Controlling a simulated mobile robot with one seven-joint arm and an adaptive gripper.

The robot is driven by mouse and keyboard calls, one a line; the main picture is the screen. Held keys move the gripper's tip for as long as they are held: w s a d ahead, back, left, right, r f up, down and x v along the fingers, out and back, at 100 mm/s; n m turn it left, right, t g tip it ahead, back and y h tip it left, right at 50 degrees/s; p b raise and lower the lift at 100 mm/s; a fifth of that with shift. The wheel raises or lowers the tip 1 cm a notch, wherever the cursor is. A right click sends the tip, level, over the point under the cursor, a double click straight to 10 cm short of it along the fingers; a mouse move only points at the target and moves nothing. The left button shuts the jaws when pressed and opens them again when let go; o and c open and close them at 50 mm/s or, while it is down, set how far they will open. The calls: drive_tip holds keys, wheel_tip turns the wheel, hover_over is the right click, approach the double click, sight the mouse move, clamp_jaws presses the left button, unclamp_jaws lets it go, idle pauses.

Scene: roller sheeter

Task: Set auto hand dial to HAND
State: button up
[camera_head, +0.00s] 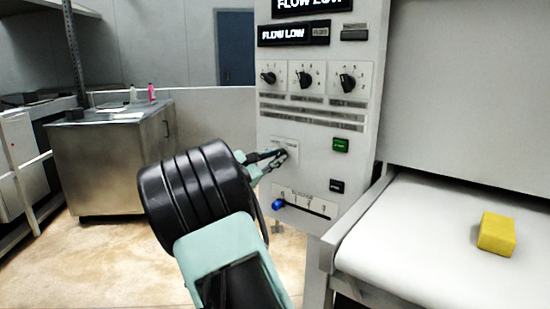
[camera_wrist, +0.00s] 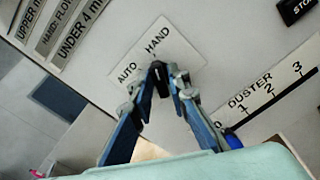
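The auto hand dial is a black knob (camera_wrist: 157,74) on a white plate (camera_wrist: 170,45) marked AUTO and HAND, seen in the wrist view. In the head view its plate (camera_head: 292,145) is on the grey panel, with the knob mostly hidden behind my fingers. My gripper (camera_head: 283,154) reaches the panel at this dial. In the wrist view my gripper's fingertips (camera_wrist: 160,72) are close together, one on each side of the knob, and seem to pinch it. The knob's exact pointing direction is partly covered by the fingers.
Three black dials (camera_head: 306,79) sit above on the panel. A green button (camera_head: 340,145) and a black button (camera_head: 337,186) are to the right. The duster slider has a blue knob (camera_head: 278,204) below. A yellow block (camera_head: 497,234) lies on the white belt (camera_head: 420,230).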

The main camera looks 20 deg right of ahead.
drive_tip(key=shift+o, duration=0.9)
drive_tip(key=v, duration=1.2)
drive_tip(key=shift+r, duration=0.1)
